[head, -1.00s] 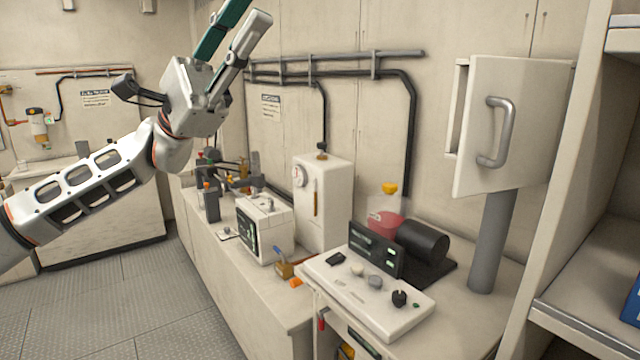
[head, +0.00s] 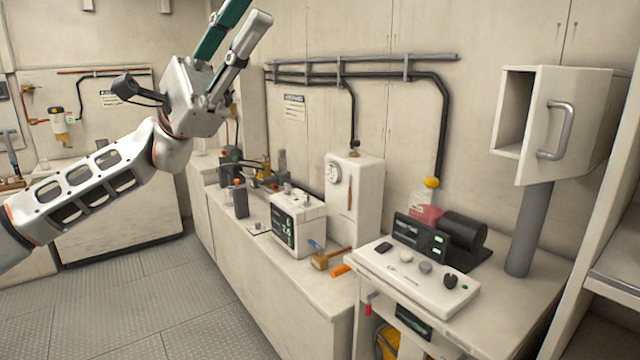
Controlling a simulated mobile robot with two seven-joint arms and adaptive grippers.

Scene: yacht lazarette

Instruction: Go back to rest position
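My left gripper (head: 250,12) is raised at the top left of the head view, at the end of my white arm coming in from the left. One finger is grey and the other green. A gap shows between them, with nothing seen in it. The green finger is cut off by the top edge of the view. The gripper is in the air, and no contact with anything shows. My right gripper is not in view.
A long counter (head: 228,262) holds a monitor unit (head: 298,228), a white box (head: 355,195) and a mallet (head: 325,260). A control panel (head: 415,277) stands nearer. A handled box (head: 570,120) sits on a grey post. Shelving (head: 607,210) edges the right. The floor (head: 150,300) at left is clear.

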